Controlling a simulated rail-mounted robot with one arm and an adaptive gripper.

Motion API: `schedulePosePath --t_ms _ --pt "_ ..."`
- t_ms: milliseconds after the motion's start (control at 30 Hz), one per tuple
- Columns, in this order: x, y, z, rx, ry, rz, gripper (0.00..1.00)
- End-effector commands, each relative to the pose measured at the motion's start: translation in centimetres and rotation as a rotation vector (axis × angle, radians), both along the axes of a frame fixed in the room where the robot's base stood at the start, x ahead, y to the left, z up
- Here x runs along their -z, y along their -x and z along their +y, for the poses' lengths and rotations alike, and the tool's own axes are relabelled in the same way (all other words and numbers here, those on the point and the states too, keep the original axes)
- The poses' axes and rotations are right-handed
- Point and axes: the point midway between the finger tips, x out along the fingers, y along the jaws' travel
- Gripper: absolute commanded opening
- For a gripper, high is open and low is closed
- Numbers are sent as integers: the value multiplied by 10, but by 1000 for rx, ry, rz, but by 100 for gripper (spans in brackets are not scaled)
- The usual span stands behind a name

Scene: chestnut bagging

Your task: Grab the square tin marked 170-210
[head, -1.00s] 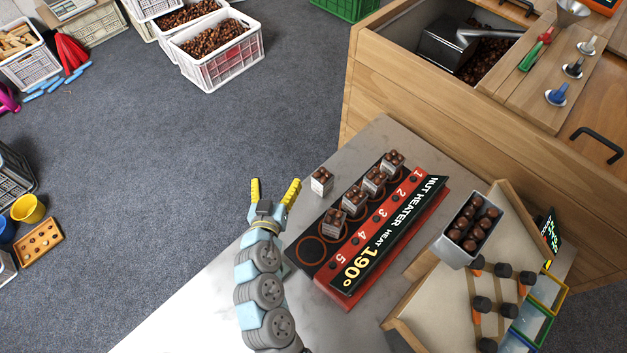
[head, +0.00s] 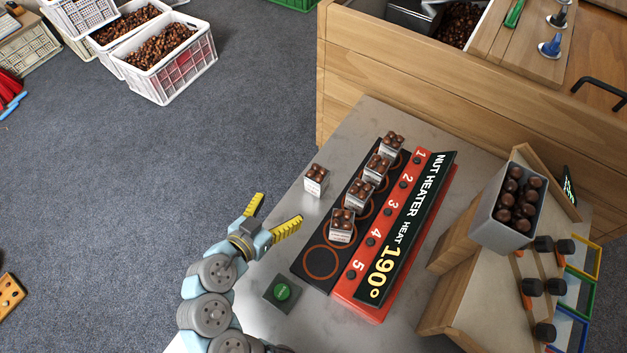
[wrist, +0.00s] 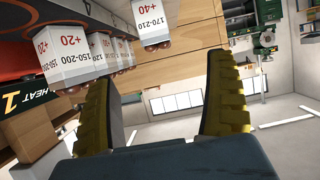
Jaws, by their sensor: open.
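The square tin marked 170-210 (wrist: 152,24) shows in the wrist view at the top, upside down, with a red +40 on its white face. In the head view it appears to be the lone tin of chestnuts (head: 317,180) standing on the worktop, left of the heater. Its label is too small to read there. My gripper (head: 277,212) is open and empty, to the lower left of that tin and apart from it. In the wrist view its yellow fingers (wrist: 160,75) are spread, with the tin beyond them, above the gap.
Several other tins (head: 341,225) stand on the nut heater (head: 325,262); one in the wrist view reads 150-200 (wrist: 72,45). A larger tin of chestnuts (head: 490,225) stands at the right. Bare worktop (head: 290,215) surrounds the lone tin.

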Motion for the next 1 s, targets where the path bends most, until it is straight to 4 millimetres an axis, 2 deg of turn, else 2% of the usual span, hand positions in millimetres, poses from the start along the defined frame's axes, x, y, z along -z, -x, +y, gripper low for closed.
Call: schedulePosePath --t_ms 700,1000 --pt "39 -80 -49 2 1 2 87" --pt "45 -93 -56 -2 1 -1 87"
